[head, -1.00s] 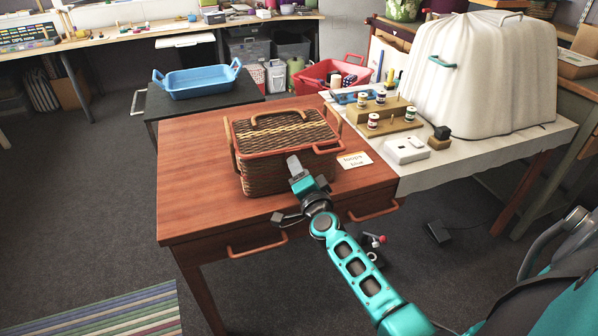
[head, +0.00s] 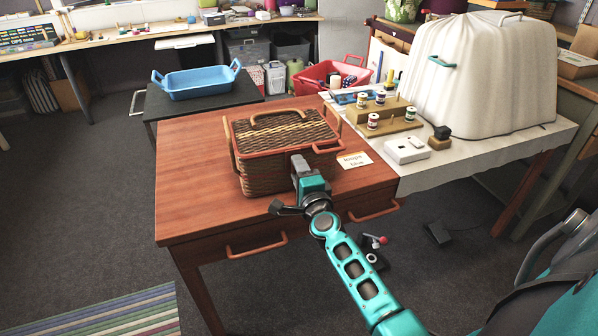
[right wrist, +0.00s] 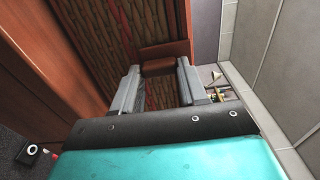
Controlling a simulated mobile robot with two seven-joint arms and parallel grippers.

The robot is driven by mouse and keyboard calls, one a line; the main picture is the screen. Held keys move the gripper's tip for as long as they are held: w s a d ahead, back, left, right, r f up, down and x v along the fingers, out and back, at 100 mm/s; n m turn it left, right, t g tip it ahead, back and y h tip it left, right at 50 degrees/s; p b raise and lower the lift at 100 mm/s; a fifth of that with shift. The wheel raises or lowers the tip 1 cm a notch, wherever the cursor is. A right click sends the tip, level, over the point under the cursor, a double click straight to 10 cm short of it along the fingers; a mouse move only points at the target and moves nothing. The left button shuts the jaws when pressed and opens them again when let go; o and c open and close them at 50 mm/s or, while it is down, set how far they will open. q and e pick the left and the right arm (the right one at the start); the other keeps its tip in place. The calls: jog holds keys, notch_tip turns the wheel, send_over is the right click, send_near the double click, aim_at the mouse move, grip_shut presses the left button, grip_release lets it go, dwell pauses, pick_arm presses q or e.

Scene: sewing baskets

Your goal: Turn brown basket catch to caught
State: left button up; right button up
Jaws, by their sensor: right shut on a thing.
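The brown wicker basket (head: 262,170) stands upright on the wooden table with its lid closed. Its lid has a reddish rim and a curved top handle. My right gripper (head: 298,164) is at the basket's front side and hides part of that wall. In the right wrist view its two grey fingers (right wrist: 159,84) stand on either side of a small reddish-brown catch (right wrist: 159,66) on the woven wall (right wrist: 105,45). The fingers are closed on the catch. Which way the catch is turned I cannot tell. My left gripper is not in view.
The wooden table (head: 190,190) has bare room left of the basket. A paper label (head: 354,160) lies right of it. A white table with thread spools (head: 373,121) and a draped cover (head: 480,80) adjoins on the right. A blue tray (head: 197,84) stands behind.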

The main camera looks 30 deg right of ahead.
jog(key=o, duration=1.1)
jog(key=shift+c, duration=0.2)
jog(key=v, duration=1.3)
